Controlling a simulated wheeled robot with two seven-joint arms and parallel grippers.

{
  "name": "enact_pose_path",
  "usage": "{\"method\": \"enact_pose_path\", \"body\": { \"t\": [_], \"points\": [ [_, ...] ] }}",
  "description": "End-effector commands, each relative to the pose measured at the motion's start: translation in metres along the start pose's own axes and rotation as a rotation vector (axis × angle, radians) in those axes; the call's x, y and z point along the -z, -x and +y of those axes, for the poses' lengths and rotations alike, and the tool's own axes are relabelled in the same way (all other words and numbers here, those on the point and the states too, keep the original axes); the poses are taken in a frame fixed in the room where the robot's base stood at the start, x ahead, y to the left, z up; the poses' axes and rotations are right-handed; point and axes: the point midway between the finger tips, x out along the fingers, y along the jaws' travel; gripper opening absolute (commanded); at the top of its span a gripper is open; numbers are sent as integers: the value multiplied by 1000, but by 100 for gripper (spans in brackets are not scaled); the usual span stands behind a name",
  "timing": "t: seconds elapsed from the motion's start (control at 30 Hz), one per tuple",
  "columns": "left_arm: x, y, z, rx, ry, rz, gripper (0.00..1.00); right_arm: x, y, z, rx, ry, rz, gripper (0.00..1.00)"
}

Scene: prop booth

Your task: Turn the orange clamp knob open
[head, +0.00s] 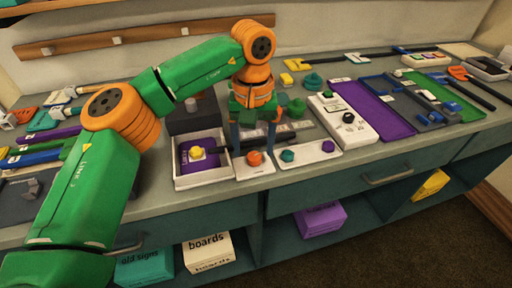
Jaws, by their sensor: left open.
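The orange clamp knob (254,158) sits on a small white base plate (255,172) near the front edge of the bench. My left gripper (252,146) reaches down from above, with its two dark fingers apart, one toward each side of the knob. The fingertips look just behind or above the knob; I cannot tell whether they touch it. The gripper looks empty. My right gripper is not in view.
A white tray (178,183) with a yellow knob (197,152) stands close on the left. A white plate with a teal knob (288,156) and a purple knob (328,146) lies close on the right. A white control box (336,108) stands beyond it.

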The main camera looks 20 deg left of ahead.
Motion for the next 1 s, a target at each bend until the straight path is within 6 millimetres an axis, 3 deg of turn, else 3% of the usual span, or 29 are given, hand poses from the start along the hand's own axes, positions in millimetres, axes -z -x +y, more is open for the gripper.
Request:
{"method": "enact_pose_path", "body": {
  "t": [0.13, 0.37, 0.4, 0.67, 1.0],
  "points": [
    [0, -19, 0, -2, -1, -2, 72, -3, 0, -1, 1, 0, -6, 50],
    [0, -22, 1, -3, 0, -1, 72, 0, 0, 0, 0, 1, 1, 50],
    [0, -22, 1, -3, 0, -1, 69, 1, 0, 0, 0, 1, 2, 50],
    [0, -22, 1, -3, 0, -1, 0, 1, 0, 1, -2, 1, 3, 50],
    [0, -21, 1, -4, 43, -1, 0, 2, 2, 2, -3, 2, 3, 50]
  ]
}}
